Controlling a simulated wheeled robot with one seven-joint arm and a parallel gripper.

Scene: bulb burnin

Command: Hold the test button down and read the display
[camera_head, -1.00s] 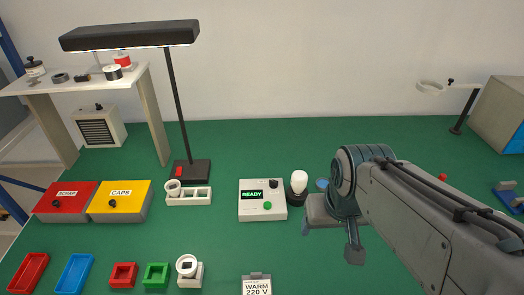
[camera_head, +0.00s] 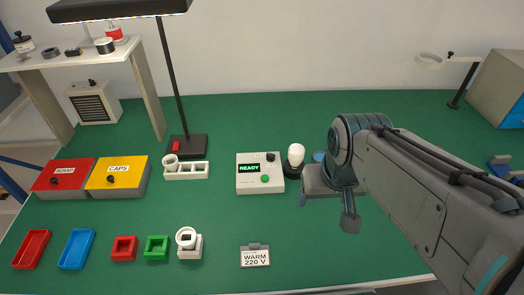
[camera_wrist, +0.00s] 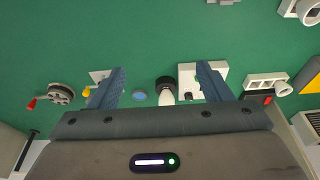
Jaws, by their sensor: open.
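The white test unit (camera_head: 247,183) stands mid-table. Its dark display (camera_head: 249,168) reads "READY" in green. A green round button (camera_head: 265,179) sits below the display's right end, and a black knob (camera_head: 270,157) is above it. A white bulb (camera_head: 296,153) stands upright in a dark socket at the unit's right. My gripper (camera_head: 326,212) is open and empty, to the right of the unit and apart from it. In the wrist view, its blue-grey fingers (camera_wrist: 160,80) are spread wide; the right finger hides part of the unit (camera_wrist: 215,72).
A card (camera_head: 255,258) reading "WARM 220 V" lies in front of the unit. Red (camera_head: 68,178) and yellow (camera_head: 116,178) boxes labelled SCRAP and CAPS stand left. A lamp (camera_head: 186,147) stands behind a white rack (camera_head: 187,173). Green table is clear between card and unit.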

